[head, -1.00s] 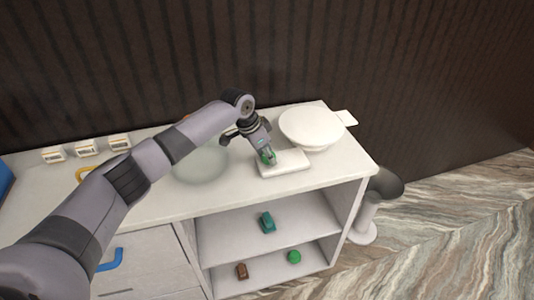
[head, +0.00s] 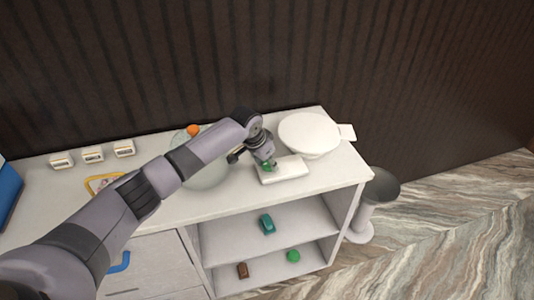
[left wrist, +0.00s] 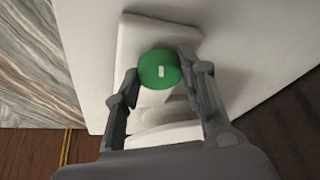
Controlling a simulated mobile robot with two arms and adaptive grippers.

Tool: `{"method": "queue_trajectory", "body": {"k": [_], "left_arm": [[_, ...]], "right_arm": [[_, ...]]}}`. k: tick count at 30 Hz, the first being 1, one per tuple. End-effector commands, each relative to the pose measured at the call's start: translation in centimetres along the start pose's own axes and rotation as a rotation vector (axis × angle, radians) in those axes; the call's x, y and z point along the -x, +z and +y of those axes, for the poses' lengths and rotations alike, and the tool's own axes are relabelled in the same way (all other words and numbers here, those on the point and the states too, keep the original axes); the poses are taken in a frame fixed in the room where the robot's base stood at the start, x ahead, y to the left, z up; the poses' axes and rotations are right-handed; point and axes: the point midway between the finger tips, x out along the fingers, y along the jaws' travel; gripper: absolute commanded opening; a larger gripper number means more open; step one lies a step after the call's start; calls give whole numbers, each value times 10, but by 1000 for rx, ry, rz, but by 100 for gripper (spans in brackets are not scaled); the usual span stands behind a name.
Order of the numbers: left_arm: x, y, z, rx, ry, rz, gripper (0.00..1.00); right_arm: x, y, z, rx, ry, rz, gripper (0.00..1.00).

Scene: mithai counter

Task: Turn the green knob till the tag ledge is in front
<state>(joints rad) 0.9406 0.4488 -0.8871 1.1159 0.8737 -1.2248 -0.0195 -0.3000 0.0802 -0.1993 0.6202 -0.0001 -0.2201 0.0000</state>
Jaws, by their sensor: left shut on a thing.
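The green knob (head: 268,167) sits on a white base block (head: 290,171) on the counter, and it also shows in the left wrist view (left wrist: 158,71) with a small white mark on top. My left gripper (head: 265,162) is shut on the knob; in the left wrist view its fingers (left wrist: 158,82) lie on both sides of it. A round white turntable (head: 309,131) stands behind the block. The pale tag ledge (head: 347,132) sticks out from the turntable's right side. My right gripper is not in view.
A glass dish (head: 207,176) and an orange ball-like thing (head: 193,130) are left of the block, partly behind my arm. Three small white tags (head: 93,152) stand at the back left. A grey bin-like stand (head: 380,186) is right of the counter. Shelves below hold small items.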

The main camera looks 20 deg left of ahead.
Motion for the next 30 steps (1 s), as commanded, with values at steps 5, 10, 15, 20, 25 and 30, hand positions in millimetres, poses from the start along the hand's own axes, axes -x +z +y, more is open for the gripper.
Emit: {"method": "queue_trajectory", "body": {"k": [5, 10, 15, 20, 25, 30], "left_arm": [[6, -3, 3, 155, -60, -9, 9], [4, -3, 4, 304, -123, -16, 9], [3, -3, 5, 454, -185, -23, 9], [1, -3, 6, 594, -243, -30, 9], [-1, -4, 6, 743, -305, -36, 9], [-2, -4, 6, 883, -363, -41, 9]], "right_arm": [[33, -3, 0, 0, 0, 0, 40], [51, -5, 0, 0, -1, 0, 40], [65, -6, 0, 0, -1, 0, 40], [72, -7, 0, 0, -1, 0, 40], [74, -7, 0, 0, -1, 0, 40], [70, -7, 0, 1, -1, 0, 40]]}}
